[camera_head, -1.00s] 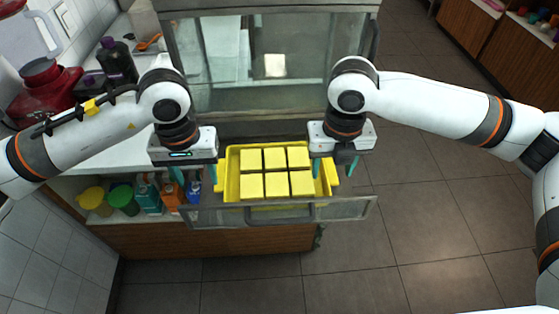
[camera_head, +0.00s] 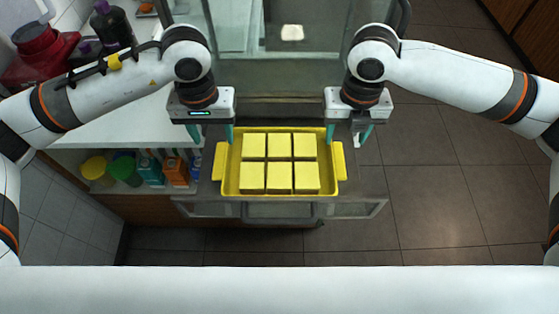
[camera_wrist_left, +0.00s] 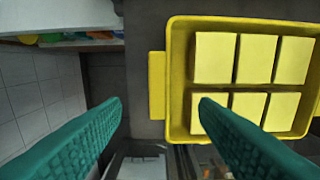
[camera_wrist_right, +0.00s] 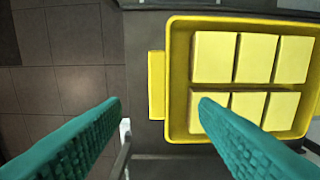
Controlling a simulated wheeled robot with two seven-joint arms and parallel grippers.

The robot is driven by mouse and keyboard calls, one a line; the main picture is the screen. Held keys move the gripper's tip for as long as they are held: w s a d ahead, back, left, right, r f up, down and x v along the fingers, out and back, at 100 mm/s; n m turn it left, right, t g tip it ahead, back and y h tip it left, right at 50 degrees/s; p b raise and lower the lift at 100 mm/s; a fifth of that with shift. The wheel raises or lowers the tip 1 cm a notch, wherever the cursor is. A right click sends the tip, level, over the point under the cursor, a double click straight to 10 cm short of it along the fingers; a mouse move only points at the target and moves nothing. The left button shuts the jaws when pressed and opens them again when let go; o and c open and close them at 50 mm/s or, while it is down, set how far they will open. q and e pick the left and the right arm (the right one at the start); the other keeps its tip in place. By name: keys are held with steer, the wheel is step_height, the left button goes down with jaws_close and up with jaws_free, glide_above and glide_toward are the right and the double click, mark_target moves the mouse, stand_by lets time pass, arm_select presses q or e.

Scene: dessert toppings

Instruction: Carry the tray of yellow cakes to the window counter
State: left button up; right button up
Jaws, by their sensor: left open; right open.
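The yellow tray (camera_head: 224,182) holds two rows of square yellow cakes (camera_head: 279,147). It sits level over the pulled-out glass-fronted drawer (camera_head: 355,208), with a handle tab at each side. My left gripper (camera_head: 212,135) is open at the tray's left end. In the left wrist view the left handle tab (camera_wrist_left: 157,85) shows between its fingers. My right gripper (camera_head: 346,137) is open at the right end. In the right wrist view the right handle tab (camera_wrist_right: 157,85) shows between its fingers. I cannot tell whether any finger touches the tray.
A glass display case (camera_head: 275,60) stands behind the tray. A white counter (camera_head: 120,120) is at the left, with a purple-black bottle (camera_head: 112,25) and a red container (camera_head: 45,50). Coloured bottles stand on the shelf below (camera_head: 150,168). Tiled floor (camera_head: 440,200) at the right is clear.

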mark_target(221, 159)
arm_select(q)
step_height(221, 159, down, 10)
steer(key=shift+f, duration=0.1)
arm_select(e)
step_height(221, 159, down, 10)
steer(key=shift+f, duration=0.1)
arm_select(q)
steer(key=shift+c, duration=0.2)
arm_select(e)
steer(key=shift+c, duration=0.2)
arm_select(q)
jaws_close()
arm_select(e)
jaws_close()
